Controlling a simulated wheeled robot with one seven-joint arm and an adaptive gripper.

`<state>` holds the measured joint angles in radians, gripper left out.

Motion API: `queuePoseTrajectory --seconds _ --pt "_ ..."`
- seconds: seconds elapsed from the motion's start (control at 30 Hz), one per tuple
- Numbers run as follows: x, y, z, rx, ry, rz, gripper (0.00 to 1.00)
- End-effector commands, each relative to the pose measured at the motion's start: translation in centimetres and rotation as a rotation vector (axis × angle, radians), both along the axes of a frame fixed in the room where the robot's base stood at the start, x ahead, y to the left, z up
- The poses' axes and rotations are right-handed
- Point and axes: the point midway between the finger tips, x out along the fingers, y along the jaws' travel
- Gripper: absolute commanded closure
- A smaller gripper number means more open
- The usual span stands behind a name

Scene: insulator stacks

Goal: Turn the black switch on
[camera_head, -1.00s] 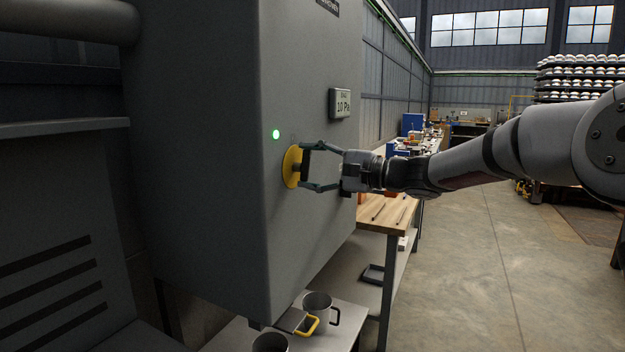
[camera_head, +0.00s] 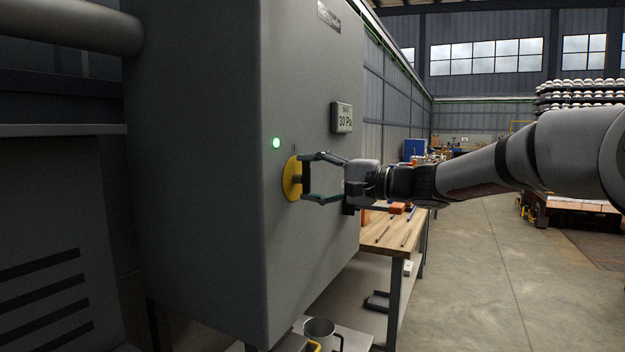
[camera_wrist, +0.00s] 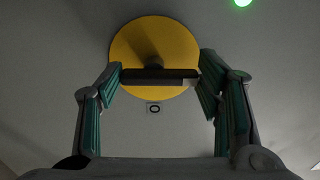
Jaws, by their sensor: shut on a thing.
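The black switch (camera_head: 306,178) is a dark bar handle on a round yellow disc (camera_head: 291,178), on the side of a grey cabinet. In the wrist view the switch (camera_wrist: 150,76) lies roughly horizontal across the lower part of the yellow disc (camera_wrist: 155,42). My gripper (camera_head: 309,178) has one finger at each end of the bar and is shut on it. In the wrist view the fingers of my gripper (camera_wrist: 160,77) stand left and right of the bar. A small plate marked "O" (camera_wrist: 154,108) shows below the disc.
A green light (camera_head: 276,143) glows on the cabinet (camera_head: 200,200). A wooden workbench (camera_head: 385,233) with tools stands behind and below my gripper. A mug (camera_head: 319,332) is on a low shelf.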

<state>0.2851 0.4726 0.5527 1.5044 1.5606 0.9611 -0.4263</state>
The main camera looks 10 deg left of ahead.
Motion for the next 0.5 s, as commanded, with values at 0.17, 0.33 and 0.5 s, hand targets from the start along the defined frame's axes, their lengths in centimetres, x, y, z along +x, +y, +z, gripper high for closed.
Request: queuePoseTrajectory --seconds 0.17,0.33,0.5 --pt "-0.08 0.08 -0.11 -0.002 0.0 0.003 0.2" --pt "-0.04 0.04 -0.08 -0.002 0.0 0.002 0.2" --pt "-0.06 -0.2 -0.05 -0.001 -0.001 0.0 0.2"
